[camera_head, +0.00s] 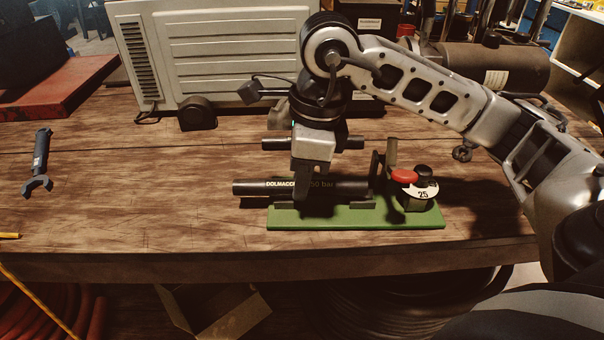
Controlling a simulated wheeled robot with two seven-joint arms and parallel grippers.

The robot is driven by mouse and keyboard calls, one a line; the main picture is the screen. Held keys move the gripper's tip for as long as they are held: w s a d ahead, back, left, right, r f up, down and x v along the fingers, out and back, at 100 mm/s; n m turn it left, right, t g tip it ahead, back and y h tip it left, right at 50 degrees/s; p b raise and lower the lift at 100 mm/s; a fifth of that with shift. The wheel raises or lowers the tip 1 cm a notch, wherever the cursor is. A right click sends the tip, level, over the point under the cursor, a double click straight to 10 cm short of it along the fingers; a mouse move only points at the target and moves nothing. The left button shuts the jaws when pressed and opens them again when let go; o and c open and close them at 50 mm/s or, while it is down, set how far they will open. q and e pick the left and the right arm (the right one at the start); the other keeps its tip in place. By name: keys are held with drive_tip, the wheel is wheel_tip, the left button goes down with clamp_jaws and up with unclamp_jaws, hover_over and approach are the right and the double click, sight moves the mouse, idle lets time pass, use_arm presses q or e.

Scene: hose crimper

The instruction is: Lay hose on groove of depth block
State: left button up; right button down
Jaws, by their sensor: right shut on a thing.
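The black hose (249,188) with pale lettering lies level, left to right, over the left part of the green-based depth block (343,219). It looks to be at the height of the block's dark supports, but I cannot tell whether it rests fully in the groove. My right gripper (303,193) reaches down from above and is shut on the hose near its middle. The block's right end carries an upright stop plate, a red knob (404,176), a black knob and a white dial marked 25 (423,195). My left gripper is not in view.
A wrench (38,162) lies at the far left. A pale machine (213,50) stands at the back and a dark tank (500,70) at the back right. The left middle of the wooden bench (130,190) is clear.

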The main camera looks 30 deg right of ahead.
drive_tip(key=shift+f+b, duration=0.55)
drive_tip(key=shift+b, duration=0.5)
idle(1.3)
drive_tip(key=c, duration=1.2)
unclamp_jaws()
drive_tip(key=shift+o, duration=0.2)
drive_tip(key=shift+r+p, duration=1.15)
drive_tip(key=shift+r, duration=0.4)
drive_tip(key=shift+r+p, duration=1.7)
drive_tip(key=shift+r, duration=0.8)
